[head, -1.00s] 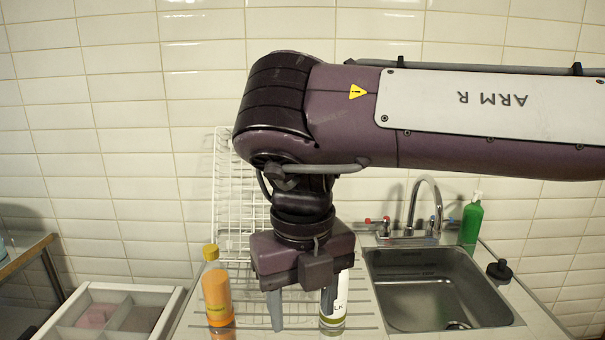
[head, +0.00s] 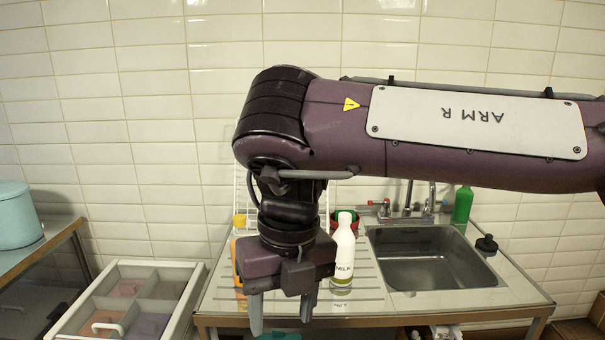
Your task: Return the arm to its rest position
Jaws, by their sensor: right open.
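My right arm, marked ARM R, comes in from the right across the head view. Its gripper (head: 281,314) points down in front of the counter, with two grey fingers apart and nothing between them. A white milk bottle (head: 343,250) stands upright on the drainboard just right of the gripper, apart from the fingers as far as I can see. An orange bottle with a yellow cap (head: 239,221) stands to the left, mostly hidden behind the gripper. My left gripper is not in view.
A steel sink (head: 430,258) with a tap (head: 408,200) lies to the right, with a green bottle (head: 462,205) behind it. A white dish rack (head: 243,195) is partly hidden behind my arm. A divided drawer tray (head: 130,300) is at lower left. A teal pot (head: 17,215) stands far left.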

